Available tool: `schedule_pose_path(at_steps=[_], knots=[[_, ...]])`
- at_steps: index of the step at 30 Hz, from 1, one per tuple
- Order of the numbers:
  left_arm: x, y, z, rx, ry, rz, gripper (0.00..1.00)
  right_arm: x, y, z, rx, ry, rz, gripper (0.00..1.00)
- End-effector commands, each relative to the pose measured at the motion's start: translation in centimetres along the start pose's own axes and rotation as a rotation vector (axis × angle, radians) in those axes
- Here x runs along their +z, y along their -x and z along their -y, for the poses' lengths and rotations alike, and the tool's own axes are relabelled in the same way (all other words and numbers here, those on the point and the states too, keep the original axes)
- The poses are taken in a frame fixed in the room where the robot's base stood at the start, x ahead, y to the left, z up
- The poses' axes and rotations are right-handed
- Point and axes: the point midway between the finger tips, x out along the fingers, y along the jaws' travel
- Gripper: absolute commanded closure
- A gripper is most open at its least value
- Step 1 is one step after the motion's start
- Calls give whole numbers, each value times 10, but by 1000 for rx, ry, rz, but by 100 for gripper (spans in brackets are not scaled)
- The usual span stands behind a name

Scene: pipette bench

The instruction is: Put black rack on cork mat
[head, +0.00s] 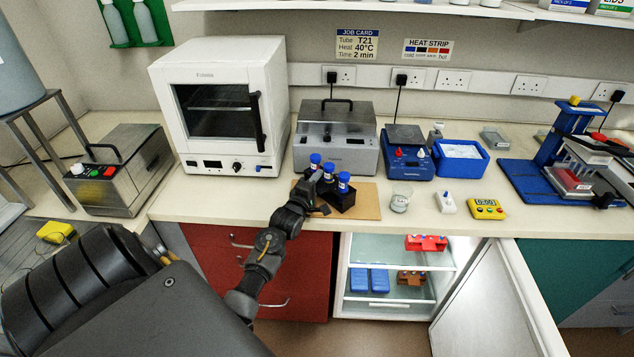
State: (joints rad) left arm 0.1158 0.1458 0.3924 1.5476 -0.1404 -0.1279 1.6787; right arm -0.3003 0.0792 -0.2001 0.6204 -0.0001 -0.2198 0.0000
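The black rack (341,200) holds blue-capped tubes, three of which show, at the middle of the bench in the head view. It is over the cork mat (369,203), a tan board near the bench's front edge. I cannot tell whether the rack rests on the mat or is held just above it. My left gripper (318,196) reaches in from the lower left and is right against the rack's left side. Its fingers are dark against the black rack, so whether they grip it is unclear. My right gripper is not in view.
Behind the mat stand a steel heater (336,150) and a blue device (406,160). A beaker (399,200), a small white device (445,203) and a yellow timer (487,208) stand to the right. Below, an open fridge (385,305) has its door (498,300) swung out.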

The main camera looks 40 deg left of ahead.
Motion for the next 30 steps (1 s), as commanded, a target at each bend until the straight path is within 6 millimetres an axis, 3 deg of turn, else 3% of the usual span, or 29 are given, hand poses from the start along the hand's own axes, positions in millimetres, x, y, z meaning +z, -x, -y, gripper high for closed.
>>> schedule_pose_path(at_steps=[7,21,30], knots=[[0,7,-2,1,0,0,67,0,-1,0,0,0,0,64],[0,98,-1,0,-1,0,67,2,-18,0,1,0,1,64],[0,120,-3,0,2,0,67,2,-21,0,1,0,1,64]])
